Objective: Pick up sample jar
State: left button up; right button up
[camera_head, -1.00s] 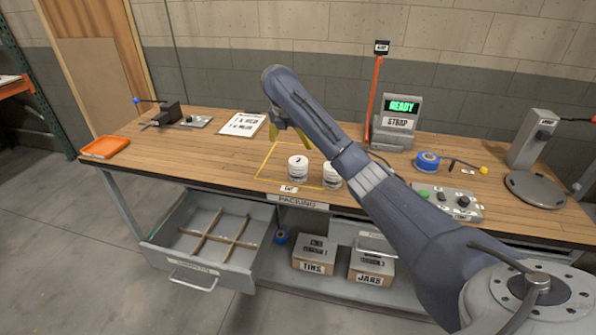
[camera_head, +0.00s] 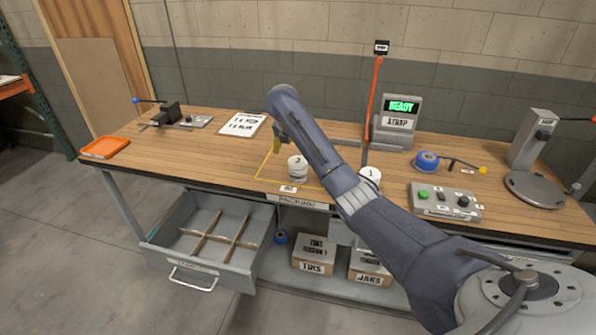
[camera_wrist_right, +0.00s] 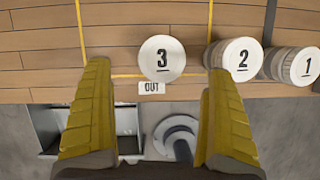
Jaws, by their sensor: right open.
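A white lidded jar marked 3 (camera_head: 298,167) stands upright inside the yellow taped outline on the bench. My right gripper (camera_head: 280,142) is open above and just behind it, with empty jaws. In the right wrist view its yellow fingers (camera_wrist_right: 157,72) are spread on either side of jar 3 (camera_wrist_right: 161,58), apart from it. Jar 2 (camera_wrist_right: 236,57) is close to the right finger, and jar 1 (camera_wrist_right: 293,66) stands beside jar 2. In the head view my arm hides jar 2; a white lid (camera_head: 370,174) shows to the arm's right. My left gripper is out of view.
An open, divided drawer (camera_head: 215,236) juts out below the bench front. A clipboard (camera_head: 242,124) and orange tray (camera_head: 105,147) lie left. Bench between them is clear.

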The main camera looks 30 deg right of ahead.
aim_at(297, 160)
jog(key=x, duration=0.5)
jog(key=shift+d+f, duration=0.15)
jog(key=shift+f, duration=0.2)
jog(key=shift+s+x, duration=0.2)
jog(key=shift+x, duration=2.4)
jog(key=shift+c, duration=0.5)
jog(key=c, duration=1.3)
jog(key=shift+r, duration=0.1)
